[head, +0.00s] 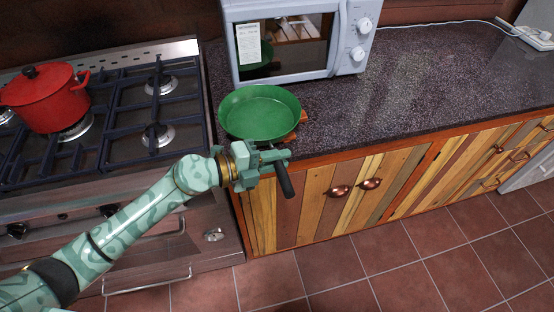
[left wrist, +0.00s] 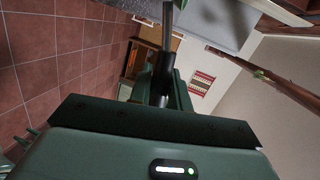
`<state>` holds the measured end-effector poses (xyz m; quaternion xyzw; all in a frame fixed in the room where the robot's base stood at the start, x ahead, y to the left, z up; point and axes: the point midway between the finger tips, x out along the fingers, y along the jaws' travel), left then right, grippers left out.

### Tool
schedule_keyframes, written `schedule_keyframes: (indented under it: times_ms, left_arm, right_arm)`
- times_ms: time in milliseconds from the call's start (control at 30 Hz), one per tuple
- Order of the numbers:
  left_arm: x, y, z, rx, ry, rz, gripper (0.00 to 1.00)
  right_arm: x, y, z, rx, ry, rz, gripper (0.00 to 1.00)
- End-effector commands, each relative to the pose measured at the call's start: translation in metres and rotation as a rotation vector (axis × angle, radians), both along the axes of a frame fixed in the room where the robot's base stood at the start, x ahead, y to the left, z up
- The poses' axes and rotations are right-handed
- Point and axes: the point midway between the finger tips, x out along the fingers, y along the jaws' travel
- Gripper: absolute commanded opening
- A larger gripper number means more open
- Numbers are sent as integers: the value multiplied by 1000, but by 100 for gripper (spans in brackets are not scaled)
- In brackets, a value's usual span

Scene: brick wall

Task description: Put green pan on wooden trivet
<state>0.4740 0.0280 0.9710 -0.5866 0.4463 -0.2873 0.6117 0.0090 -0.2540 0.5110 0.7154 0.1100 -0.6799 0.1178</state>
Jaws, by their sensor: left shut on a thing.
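The green pan (head: 260,114) is at the counter's left end, in front of the microwave. Bits of the wooden trivet (head: 303,117) show at the pan's right and front edges; the pan hides the rest. I cannot tell whether the pan touches the trivet or hovers just over it. My left gripper (head: 272,164) is shut on the pan's dark handle, which sticks out past the counter's front edge. The dark handle (left wrist: 163,78) also shows between the fingers in the left wrist view. My right gripper is in neither view.
A white microwave (head: 353,40) stands close behind the pan. A stove (head: 120,75) with a red pot (head: 45,98) is to the left. The dark speckled countertop (head: 430,85) is clear to the right. Wooden cabinets (head: 340,205) with knobs are below.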

Motion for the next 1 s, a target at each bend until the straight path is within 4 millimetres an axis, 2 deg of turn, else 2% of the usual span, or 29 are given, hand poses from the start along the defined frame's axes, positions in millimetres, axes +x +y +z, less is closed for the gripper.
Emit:
schedule_keyframes:
  times_ms: [133,167,200,233,567,667,1000]
  left_arm:
    - [1,0,-1,-1,-7,1,0]
    - [0,0,-2,0,0,0,27]
    - [0,0,-2,0,0,0,39]
    - [0,0,-2,0,0,0,41]
    - [-1,2,2,0,-1,0,41]
    - [-7,14,4,2,1,2,41]
    - [-41,82,19,5,0,0,41]
  right_arm:
    - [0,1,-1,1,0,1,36]
    - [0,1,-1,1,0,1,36]
    - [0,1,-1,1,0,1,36]
    - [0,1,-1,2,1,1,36]
    - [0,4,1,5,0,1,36]
    - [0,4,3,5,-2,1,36]
    - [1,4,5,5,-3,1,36]
